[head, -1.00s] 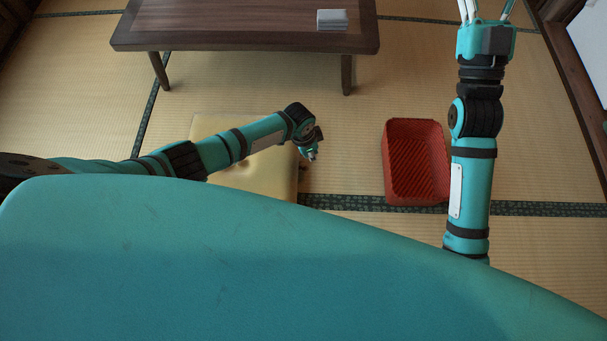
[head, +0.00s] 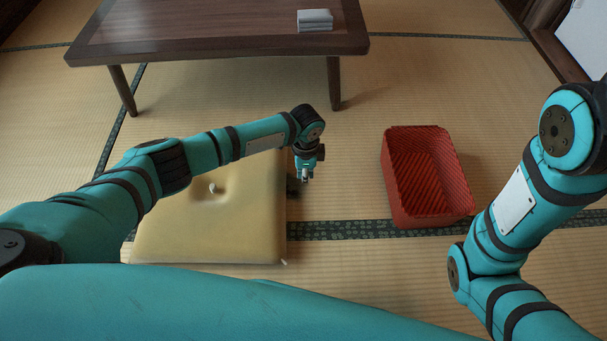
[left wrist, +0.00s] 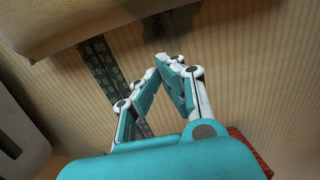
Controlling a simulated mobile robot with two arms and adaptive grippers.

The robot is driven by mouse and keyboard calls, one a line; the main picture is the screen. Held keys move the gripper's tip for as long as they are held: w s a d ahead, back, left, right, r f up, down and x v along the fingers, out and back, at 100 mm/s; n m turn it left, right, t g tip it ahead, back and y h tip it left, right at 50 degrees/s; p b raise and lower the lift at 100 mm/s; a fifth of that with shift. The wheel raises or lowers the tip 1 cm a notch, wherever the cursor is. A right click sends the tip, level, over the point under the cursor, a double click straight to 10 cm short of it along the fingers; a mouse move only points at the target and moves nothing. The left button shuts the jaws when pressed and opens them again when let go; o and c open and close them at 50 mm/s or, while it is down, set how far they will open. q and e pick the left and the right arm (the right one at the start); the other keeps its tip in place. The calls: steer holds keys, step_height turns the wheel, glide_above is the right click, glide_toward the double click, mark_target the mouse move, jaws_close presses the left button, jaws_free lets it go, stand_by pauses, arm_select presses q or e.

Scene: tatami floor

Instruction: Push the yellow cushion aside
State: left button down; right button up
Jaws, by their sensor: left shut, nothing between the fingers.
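The yellow cushion (head: 215,225) lies flat on the tatami at the left of the head view, with a tufted dimple in its middle. My left arm passes over its far part and hides some of it. My left gripper (head: 305,178) points down just beyond the cushion's right edge. It is shut and empty; whether it touches the cushion I cannot tell. In the left wrist view the closed fingertips (left wrist: 170,60) show over the mat, with a pale edge, likely the cushion (left wrist: 75,18), at the top left. My right gripper is out of view.
A red basket (head: 395,205) stands on the floor right of my left gripper; part of it shows in the left wrist view (left wrist: 250,150). A low dark wooden table (head: 215,45) stands behind, with a grey-white block (head: 315,20) on it.

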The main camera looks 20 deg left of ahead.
arm_select(q)
step_height(320, 180, down, 6)
steer(key=b, duration=0.4)
steer(key=a, duration=0.1)
steer(key=a+b, duration=0.1)
steer(key=a, duration=0.1)
steer(key=shift+s, duration=0.35)
steer(key=shift+s+a+r+b, duration=0.15)
steer(key=shift+a+b, duration=0.25)
steer(key=shift+b, duration=0.05)
steer(key=shift+r, duration=0.1)
